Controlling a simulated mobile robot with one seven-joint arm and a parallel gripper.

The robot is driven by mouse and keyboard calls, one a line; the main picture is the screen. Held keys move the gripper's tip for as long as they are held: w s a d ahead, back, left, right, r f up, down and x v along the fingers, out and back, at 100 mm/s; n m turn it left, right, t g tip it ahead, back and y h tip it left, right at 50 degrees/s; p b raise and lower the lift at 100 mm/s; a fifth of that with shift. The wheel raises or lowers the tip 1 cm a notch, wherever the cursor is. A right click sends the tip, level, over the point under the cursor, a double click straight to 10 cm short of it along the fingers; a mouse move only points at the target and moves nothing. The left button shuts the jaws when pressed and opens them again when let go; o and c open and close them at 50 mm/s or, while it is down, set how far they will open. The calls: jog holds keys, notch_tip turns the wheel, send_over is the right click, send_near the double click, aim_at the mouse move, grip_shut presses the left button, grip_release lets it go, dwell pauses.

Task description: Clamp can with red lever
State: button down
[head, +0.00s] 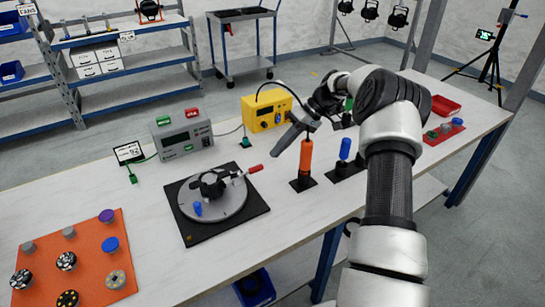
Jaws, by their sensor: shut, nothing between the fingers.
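A round grey turntable (228,208) sits on a black square plate (250,220) on the white bench. A dark can-like body (210,184) is on the turntable; its details are too small to read. The red lever (255,168) sticks out to the right from a light-coloured clamp (238,176) beside that body. I cannot tell whether the clamp presses on it. A small blue knob (197,208) is at the turntable's front. My gripper (277,153) is shut and empty, pointing down-left, above and to the right of the red lever and apart from it.
An orange-handled tool (306,157) and a blue-handled one (345,149) stand upright right of the turntable. A grey box with buttons (182,133) and a yellow meter (266,112) stand behind. An orange mat (85,255) with several discs lies front left. Bare bench (285,225) lies between.

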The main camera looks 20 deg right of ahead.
jog(key=d+r, duration=0.3)
jog(key=d, duration=0.2)
jog(key=shift+w+r, duration=0.15)
jog(key=shift+w, duration=0.2)
